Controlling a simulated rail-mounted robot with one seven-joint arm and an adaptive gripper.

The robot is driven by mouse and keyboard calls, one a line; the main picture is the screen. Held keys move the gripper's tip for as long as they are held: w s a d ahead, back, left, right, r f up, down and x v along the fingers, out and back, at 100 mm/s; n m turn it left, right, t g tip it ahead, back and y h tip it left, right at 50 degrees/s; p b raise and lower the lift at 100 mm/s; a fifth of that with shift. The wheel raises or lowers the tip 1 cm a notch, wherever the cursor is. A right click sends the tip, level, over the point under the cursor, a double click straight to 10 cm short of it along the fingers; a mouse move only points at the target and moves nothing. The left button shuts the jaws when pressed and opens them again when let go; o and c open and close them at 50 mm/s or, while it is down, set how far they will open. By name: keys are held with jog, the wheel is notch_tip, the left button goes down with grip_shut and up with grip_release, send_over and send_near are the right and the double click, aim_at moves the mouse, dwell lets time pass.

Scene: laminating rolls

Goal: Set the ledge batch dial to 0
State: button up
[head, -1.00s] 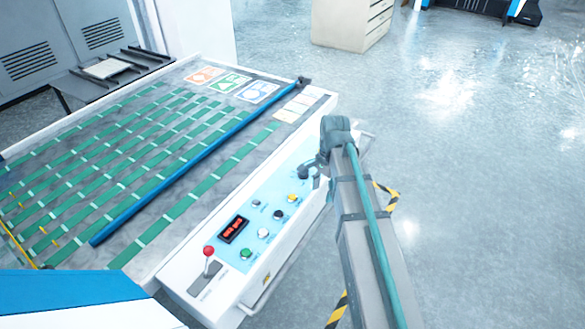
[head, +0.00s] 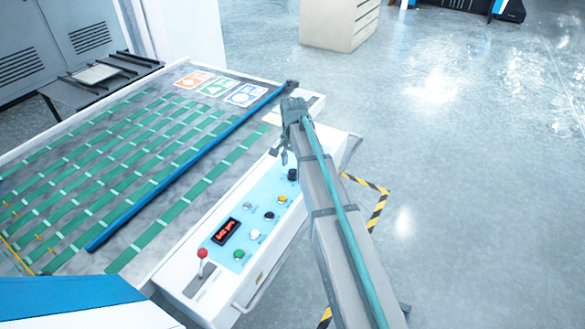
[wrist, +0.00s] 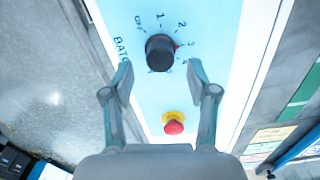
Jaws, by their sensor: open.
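The batch dial (wrist: 160,52) is a round black knob on a light blue panel, seen from above in the wrist view. Printed marks OFF, 1, 2, 3 and 4 run around it. A small red mark at its right edge points toward 3. Partly cut lettering beginning "BATC" stands beside it. My gripper (wrist: 159,72) is open and empty, its fingertips on either side of the dial's near edge, apart from it. In the head view the dial (head: 293,175) shows dark beside my arm, with my gripper (head: 284,156) close above it.
A red button on a yellow base (wrist: 173,125) lies between my fingers' bases in the wrist view. The panel also has a red display (head: 227,231), several small buttons and a red-knobbed lever (head: 202,255). A blue bar (head: 185,168) crosses the green-striped table. Open floor lies right.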

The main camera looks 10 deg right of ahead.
aim_at(293, 171)
jog(key=shift+f+p, duration=0.3)
jog(key=shift+f, duration=1.25)
jog(key=shift+c, duration=0.4)
grip_shut()
